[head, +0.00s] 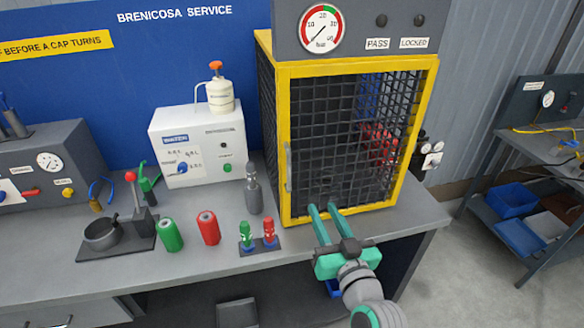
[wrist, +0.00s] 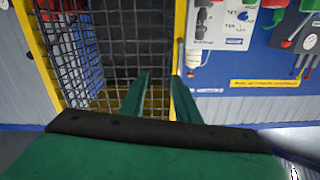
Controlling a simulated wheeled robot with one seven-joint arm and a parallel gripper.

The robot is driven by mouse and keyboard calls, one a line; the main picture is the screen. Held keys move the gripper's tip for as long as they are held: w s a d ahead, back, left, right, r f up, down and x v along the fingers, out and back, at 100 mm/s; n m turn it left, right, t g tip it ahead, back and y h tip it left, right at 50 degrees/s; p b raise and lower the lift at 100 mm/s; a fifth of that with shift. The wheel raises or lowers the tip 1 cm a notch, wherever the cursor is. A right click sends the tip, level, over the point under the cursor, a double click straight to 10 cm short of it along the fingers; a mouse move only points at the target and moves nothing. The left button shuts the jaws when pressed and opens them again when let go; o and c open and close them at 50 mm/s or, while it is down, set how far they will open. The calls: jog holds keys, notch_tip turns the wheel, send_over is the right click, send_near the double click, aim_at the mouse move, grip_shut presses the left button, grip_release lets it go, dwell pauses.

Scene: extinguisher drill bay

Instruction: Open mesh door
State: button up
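The mesh door (head: 345,140) is a dark grid in a yellow frame on the front of a cage on the bench. It looks shut. Its grey vertical bar handle (head: 288,167) is on the door's left edge. My gripper (head: 322,207) is in front of the lower part of the door, right of and below the handle. Its two green fingers are apart with nothing between them. In the wrist view, the fingers (wrist: 161,76) point at the mesh door (wrist: 95,50) near its yellow edge. Whether the fingertips touch the mesh cannot be told.
A pressure gauge (head: 322,28) is on the panel above the cage. Left of the cage are a grey bottle (head: 253,190), red and green cylinders (head: 208,227), small caps (head: 257,240) and a white water unit (head: 198,145).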

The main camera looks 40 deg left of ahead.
aim_at(290, 164)
jog(key=s+a+r+n+g+y, duration=0.1)
jog(key=a+r+n+g+y, duration=0.1)
jog(key=a+r+n+g, duration=0.3)
jog(key=w+a, duration=0.1)
jog(key=a, duration=0.1)
jog(key=w+a+m+t, duration=0.1)
jog(key=w+a, duration=0.1)
jog(key=a, duration=0.1)
jog(key=w+a+r+t, duration=0.1)
jog(key=w+a, duration=0.1)
jog(key=shift+a, duration=0.2)
jog(key=shift+w, duration=0.1)
grip_shut()
